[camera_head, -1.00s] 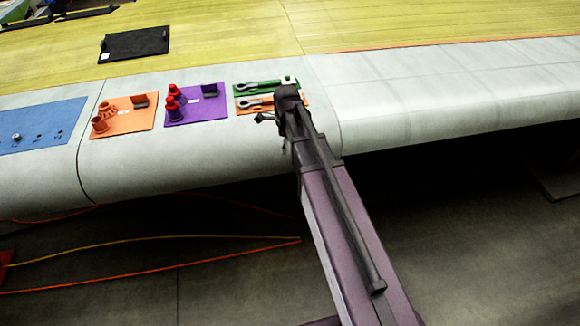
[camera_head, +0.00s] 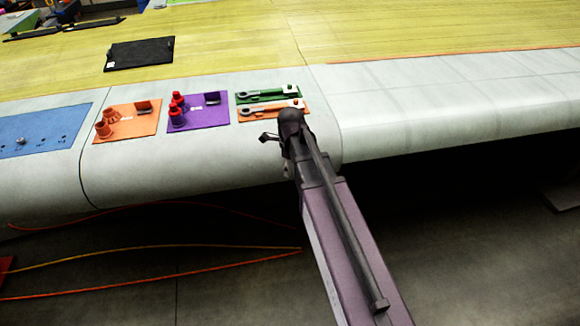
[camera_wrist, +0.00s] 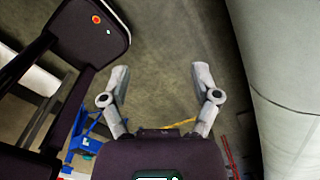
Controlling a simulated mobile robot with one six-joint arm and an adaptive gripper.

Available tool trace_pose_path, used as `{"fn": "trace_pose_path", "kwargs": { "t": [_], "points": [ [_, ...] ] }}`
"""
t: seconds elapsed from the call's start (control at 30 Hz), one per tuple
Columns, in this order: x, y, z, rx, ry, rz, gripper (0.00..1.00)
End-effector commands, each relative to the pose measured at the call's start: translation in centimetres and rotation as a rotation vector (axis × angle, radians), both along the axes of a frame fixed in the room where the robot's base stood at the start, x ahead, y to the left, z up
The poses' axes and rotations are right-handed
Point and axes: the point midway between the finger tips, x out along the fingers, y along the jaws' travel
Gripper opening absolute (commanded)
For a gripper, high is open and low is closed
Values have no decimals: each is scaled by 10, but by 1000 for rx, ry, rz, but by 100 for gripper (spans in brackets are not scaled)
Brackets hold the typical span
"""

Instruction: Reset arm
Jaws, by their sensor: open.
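My arm reaches up from the bottom of the head view to the front edge of the pale wing (camera_head: 420,105). My gripper (camera_head: 264,138) is small there, beside the end of the arm and in front of the wing's edge. In the wrist view my gripper (camera_wrist: 160,75) shows two grey fingers spread wide apart with nothing between them. Behind the fingers is bare grey floor, with the wing's pale surface along the right side.
On the wing lie a blue mat (camera_head: 40,132), an orange mat (camera_head: 128,122) and a purple mat (camera_head: 205,114) with red parts. Tools lie on a green mat (camera_head: 268,93) and a second orange mat (camera_head: 290,108). Cables (camera_head: 150,246) lie on the floor below.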

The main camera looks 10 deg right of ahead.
Motion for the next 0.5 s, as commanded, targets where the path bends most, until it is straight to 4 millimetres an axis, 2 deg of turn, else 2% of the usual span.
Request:
{"fn": "trace_pose_path", "kwargs": {
  "t": [0.5],
  "points": [
    [-2, 0, 0, 0, 0, 27, 80]
  ]
}}
